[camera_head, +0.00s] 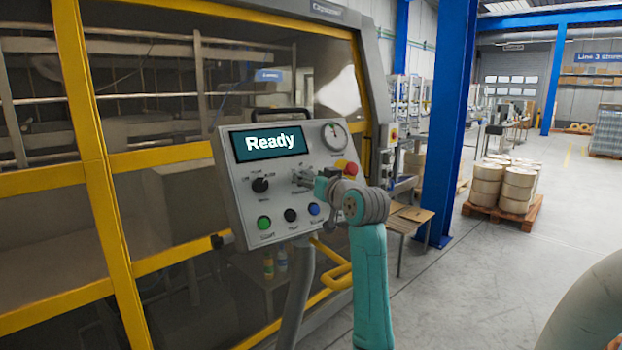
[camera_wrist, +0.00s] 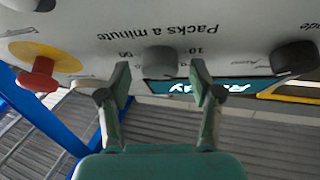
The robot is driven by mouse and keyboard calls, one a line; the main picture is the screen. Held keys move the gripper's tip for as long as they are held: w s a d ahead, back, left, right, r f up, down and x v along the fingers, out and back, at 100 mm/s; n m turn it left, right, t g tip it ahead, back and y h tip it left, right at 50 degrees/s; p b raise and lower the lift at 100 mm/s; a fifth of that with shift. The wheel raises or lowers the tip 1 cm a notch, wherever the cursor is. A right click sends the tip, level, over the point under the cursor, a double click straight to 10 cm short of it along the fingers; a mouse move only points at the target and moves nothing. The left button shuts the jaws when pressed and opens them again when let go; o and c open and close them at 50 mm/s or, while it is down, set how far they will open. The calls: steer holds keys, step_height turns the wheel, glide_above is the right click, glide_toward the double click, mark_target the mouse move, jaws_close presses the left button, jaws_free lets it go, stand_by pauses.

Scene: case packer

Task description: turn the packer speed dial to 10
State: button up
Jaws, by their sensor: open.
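The packer speed dial (camera_wrist: 159,61) is a grey round knob on the panel, beside the lettering "Packs a minute" in the wrist view. The numbers 10 and 90 show on either side of it. Its pointer cannot be made out. My gripper (camera_wrist: 160,80) is open, with one fingertip to each side of the knob and visible gaps between. In the head view my gripper (camera_head: 306,180) is at the middle right of the grey control panel (camera_head: 225,185) and largely covers the dial.
The panel has a "Ready" screen (camera_head: 270,145), a gauge (camera_head: 334,136), a mode knob (camera_head: 261,185), a red stop button (camera_head: 350,169) on yellow, and green (camera_head: 264,223), black and blue buttons below. A yellow-framed machine stands behind.

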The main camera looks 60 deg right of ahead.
steer(key=shift+c, duration=0.2)
steer(key=c, duration=1.1)
steer(key=shift+n+y, duration=0.3)
steer(key=shift+n, duration=0.3)
steer(key=n+y, duration=0.1)
steer(key=n, duration=0.1)
steer(key=n+t+y, duration=0.1)
steer(key=n, duration=0.1)
steer(key=n+y, duration=0.1)
steer(key=n, duration=0.1)
steer(key=shift+s+d, duration=0.1)
steer(key=shift+d, duration=0.2)
steer(key=n+y, duration=0.3)
steer(key=n, duration=0.2)
steer(key=shift+d+r+n, duration=0.1)
steer(key=shift+n, duration=0.3)
steer(key=shift+n+y, duration=0.3)
steer(key=shift+y, duration=0.1)
steer(key=o, duration=1.1)
steer(key=shift+o, duration=0.2)
